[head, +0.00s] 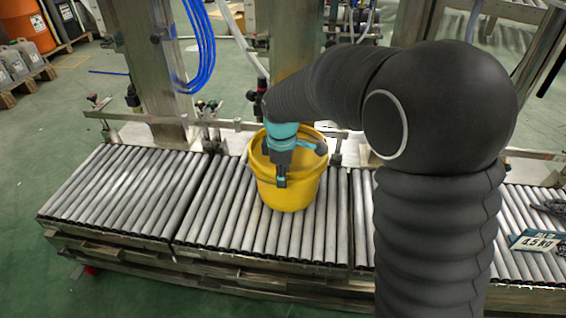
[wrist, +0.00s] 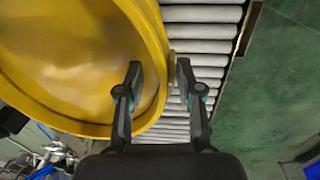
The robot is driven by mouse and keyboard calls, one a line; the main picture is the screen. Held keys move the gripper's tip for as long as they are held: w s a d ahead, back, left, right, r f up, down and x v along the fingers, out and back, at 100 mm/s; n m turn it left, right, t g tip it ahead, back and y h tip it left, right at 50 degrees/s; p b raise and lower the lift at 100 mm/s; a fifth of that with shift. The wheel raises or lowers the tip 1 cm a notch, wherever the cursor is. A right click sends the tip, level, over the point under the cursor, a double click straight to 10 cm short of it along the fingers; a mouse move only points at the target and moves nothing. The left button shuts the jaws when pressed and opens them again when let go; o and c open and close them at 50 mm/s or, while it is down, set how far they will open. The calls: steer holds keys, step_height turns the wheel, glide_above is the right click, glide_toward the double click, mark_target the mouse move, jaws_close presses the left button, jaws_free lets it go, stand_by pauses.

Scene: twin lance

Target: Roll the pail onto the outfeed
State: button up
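The yellow pail (head: 298,196) stands upright on the middle section of the roller conveyor (head: 225,212) in the head view. My gripper (head: 281,178) is at the pail's near rim, pointing down. In the wrist view the pail (wrist: 65,60) fills the left side and its inside looks empty where visible. My gripper (wrist: 160,78) is open there, with one finger over the inside of the pail and one outside, the rim between them. A gap shows between the fingers and the pail wall. Which section is the outfeed is not marked in view.
A left roller section (head: 125,190) is bare, with a narrow seam before the middle one. A metal post (head: 295,45) and blue hoses (head: 200,45) stand behind the conveyor.

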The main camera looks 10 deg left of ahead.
mark_target(283, 193)
steer(key=shift+w+f, duration=0.2)
steer(key=shift+f, duration=2.05)
jaws_close()
